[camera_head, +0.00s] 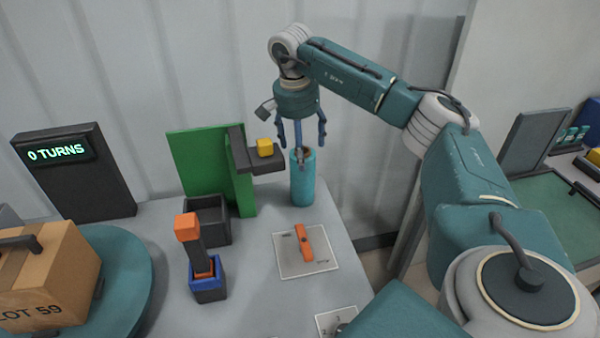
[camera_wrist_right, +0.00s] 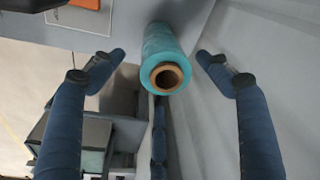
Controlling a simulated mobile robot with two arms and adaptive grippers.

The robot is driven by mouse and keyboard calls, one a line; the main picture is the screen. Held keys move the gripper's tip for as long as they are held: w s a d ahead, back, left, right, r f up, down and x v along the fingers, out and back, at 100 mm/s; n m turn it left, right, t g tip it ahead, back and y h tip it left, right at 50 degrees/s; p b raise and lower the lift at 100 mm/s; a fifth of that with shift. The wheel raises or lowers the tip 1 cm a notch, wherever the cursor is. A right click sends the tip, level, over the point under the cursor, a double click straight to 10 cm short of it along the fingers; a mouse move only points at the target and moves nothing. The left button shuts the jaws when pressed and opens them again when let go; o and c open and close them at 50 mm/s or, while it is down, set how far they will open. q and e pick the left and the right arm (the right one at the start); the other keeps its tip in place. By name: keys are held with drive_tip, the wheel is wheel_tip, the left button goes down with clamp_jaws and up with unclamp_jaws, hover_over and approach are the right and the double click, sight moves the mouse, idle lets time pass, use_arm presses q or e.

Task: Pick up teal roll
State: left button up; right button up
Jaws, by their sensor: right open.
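The teal roll (camera_head: 303,184) stands upright near the back right edge of the grey table in the head view. In the right wrist view the teal roll (camera_wrist_right: 163,50) shows its brown core end between the fingertips. My right gripper (camera_head: 302,147) points down over the top of the roll, with its fingers open around it. In the right wrist view my right gripper (camera_wrist_right: 162,62) has a finger on each side with visible gaps to the roll. My left gripper is not in either view.
A green panel (camera_head: 193,165) with a dark shelf bearing a yellow block (camera_head: 265,147) stands just left of the roll. An orange switch (camera_head: 304,243) lies on a plate in front. A blue-based lever (camera_head: 207,285) and a cardboard box (camera_head: 45,275) on a turntable are further left.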

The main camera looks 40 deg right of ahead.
sight(302, 176)
drive_tip(key=shift+d+f, duration=0.1)
drive_tip(key=shift+f, duration=0.65)
drive_tip(key=f, duration=0.1)
drive_tip(key=f+p, duration=0.1)
drive_tip(key=f, duration=0.1)
drive_tip(key=w+f+p, duration=0.1)
drive_tip(key=f, duration=0.1)
drive_tip(key=shift+d+f, duration=0.1)
drive_tip(key=shift+d, duration=0.3)
drive_tip(key=c, duration=0.4)
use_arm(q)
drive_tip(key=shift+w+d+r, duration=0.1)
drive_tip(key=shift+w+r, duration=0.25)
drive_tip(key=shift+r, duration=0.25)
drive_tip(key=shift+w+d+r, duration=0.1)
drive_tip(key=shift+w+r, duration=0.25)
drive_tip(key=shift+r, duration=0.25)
use_arm(e)
drive_tip(key=shift+s, duration=0.1)
drive_tip(key=c, duration=1.4)
